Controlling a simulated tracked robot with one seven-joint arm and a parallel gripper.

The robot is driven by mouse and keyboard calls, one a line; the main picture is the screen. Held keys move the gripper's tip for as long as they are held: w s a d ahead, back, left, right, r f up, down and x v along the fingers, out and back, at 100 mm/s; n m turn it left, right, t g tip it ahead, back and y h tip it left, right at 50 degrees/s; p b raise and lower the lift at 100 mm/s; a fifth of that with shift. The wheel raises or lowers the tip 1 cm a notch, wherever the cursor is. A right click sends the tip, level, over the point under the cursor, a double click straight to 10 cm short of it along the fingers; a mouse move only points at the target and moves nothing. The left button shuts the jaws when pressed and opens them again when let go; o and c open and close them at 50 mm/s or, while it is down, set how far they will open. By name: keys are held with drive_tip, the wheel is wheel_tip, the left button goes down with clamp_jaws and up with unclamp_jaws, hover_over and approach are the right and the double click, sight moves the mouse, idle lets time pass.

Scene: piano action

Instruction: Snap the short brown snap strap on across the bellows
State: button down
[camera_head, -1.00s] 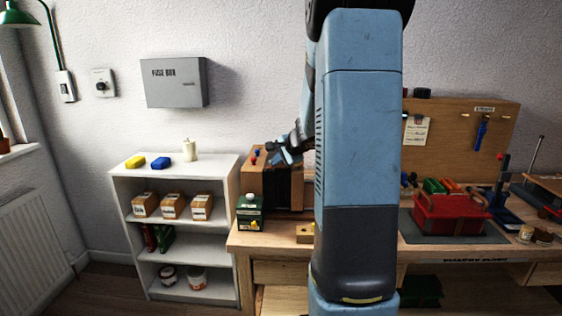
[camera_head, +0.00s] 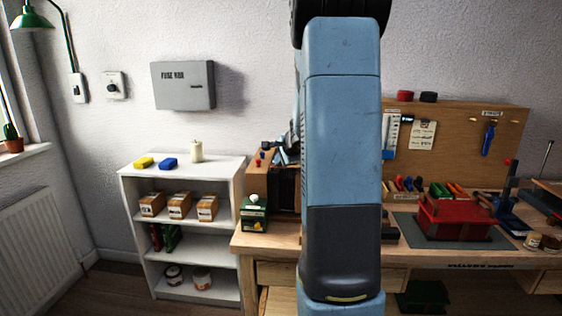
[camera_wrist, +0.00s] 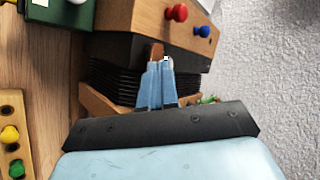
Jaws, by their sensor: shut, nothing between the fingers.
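The bellows (camera_wrist: 120,85) shows in the wrist view as black pleats between two wooden ends, the upper one with a red knob and a blue knob. In the head view the bellows (camera_head: 286,190) stands on the bench, partly hidden by my arm. A short brown piece (camera_wrist: 156,50), which looks like the snap strap, lies across the bellows' dark side, just past my fingertips. Its lower part is hidden by the fingers, and I cannot tell whether it is snapped. My gripper (camera_wrist: 160,65) is shut and empty, its blue fingertips at or very close to the brown piece.
A dark green box (camera_head: 254,213) stands left of the bellows. A wooden block with coloured knobs (camera_wrist: 12,135) lies on the bench at left in the wrist view. A red toolbox (camera_head: 455,220) is at the right. A white shelf (camera_head: 180,238) stands left of the bench.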

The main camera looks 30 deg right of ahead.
drive_tip(key=shift+s, duration=0.15)
drive_tip(key=s+a+f+v, duration=0.1)
drive_tip(key=v, duration=1.2)
drive_tip(key=shift+a, duration=0.2)
